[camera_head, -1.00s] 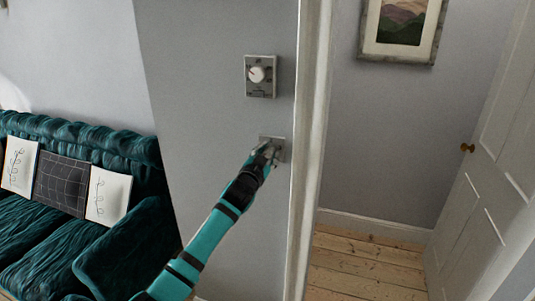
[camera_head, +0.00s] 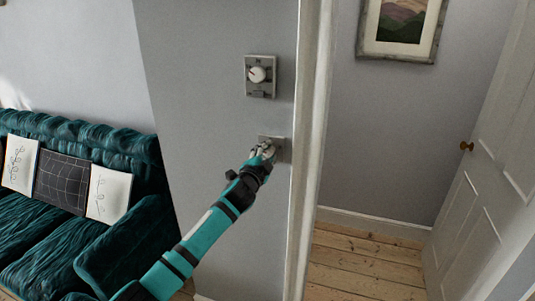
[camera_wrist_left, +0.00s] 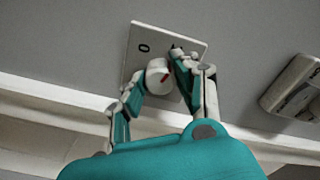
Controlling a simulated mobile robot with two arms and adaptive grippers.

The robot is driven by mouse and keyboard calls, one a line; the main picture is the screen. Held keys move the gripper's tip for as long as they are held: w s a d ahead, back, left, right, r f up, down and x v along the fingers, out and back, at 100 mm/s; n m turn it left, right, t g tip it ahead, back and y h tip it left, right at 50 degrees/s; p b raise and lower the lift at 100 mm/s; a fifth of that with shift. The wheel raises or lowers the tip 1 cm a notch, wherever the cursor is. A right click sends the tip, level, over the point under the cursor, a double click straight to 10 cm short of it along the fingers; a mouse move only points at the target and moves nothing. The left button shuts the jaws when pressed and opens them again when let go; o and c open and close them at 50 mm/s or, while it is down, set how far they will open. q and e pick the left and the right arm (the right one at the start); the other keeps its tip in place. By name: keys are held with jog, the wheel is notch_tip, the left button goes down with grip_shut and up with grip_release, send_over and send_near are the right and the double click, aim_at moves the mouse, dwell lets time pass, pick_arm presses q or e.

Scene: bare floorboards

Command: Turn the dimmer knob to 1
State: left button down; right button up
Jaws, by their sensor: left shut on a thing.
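A "0" is printed on the plate; I cannot make out a "1". In the head view the plate (camera_head: 283,150) sits below a wall box, and my gripper hides its knob. My left gripper (camera_head: 262,152) is at the plate. In the wrist view its two fingers (camera_wrist_left: 157,88) stand on either side of the knob, shut on it. My right gripper is not in view.
A wall box with a white dial (camera_head: 257,75) is above the plate. A white door frame (camera_head: 308,150) stands close on the right, with an open white door (camera_head: 485,160) beyond. A green sofa (camera_head: 80,230) with cushions is at the left.

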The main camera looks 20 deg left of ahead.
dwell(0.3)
pick_arm(q)
jog(key=c, duration=1)
grip_release()
jog(key=s, duration=1.2)
jog(key=shift+a, duration=0.2)
